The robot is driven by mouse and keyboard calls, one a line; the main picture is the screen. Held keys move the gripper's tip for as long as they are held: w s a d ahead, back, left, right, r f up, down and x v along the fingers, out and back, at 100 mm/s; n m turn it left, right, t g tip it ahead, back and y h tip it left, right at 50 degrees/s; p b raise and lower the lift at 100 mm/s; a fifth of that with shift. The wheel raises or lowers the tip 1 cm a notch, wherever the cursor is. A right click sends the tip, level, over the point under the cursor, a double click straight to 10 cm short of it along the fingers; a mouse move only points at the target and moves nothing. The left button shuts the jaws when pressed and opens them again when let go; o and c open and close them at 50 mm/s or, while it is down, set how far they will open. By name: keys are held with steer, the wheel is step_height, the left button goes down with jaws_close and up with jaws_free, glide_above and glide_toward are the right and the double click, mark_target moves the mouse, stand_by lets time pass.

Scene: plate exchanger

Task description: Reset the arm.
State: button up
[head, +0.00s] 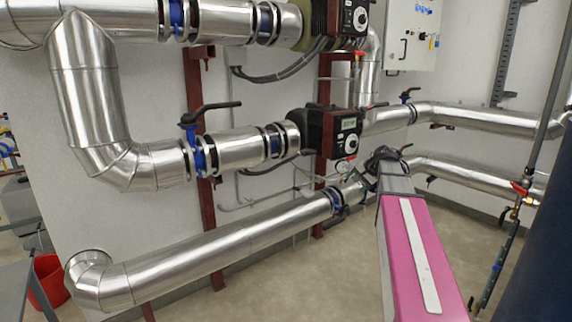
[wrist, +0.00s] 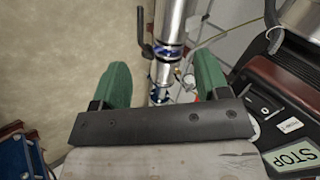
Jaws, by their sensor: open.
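My gripper (wrist: 160,88) shows in the wrist view with its two green fingers wide apart and nothing between them. Beyond the fingers runs a silver pipe with a blue valve (wrist: 166,50) and a black lever handle (wrist: 146,35). In the head view, my pink and grey arm reaches forward at the lower right, toward the pipes beside the middle pump (head: 335,132). The gripper's fingers cannot be made out in the head view. I cannot tell whether the gripper touches anything.
Silver insulated pipes (head: 215,240) run along the white wall on red supports. A blue valve with a black handle (head: 190,130) sits on the middle pipe. A control box (head: 408,35) hangs at the upper right. A red bucket (head: 48,281) stands at lower left. Floor between is clear.

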steer(key=s+a+f+n+g+h, duration=0.1)
steer(key=s+a+f+n+g, duration=0.1)
steer(key=s+f, duration=0.6)
steer(key=s+a+f+n+g+h, duration=0.2)
steer(key=s+a+f, duration=0.2)
steer(key=s+f, duration=0.5)
steer(key=s+a+f+n+g+h, duration=0.2)
steer(key=s+a+f+n, duration=0.1)
steer(key=s+f, duration=0.5)
step_height(320, 180, down, 3)
steer(key=shift+s+a+r, duration=0.1)
steer(key=shift+s+a, duration=0.2)
steer(key=shift+a, duration=0.1)
stand_by(2.4)
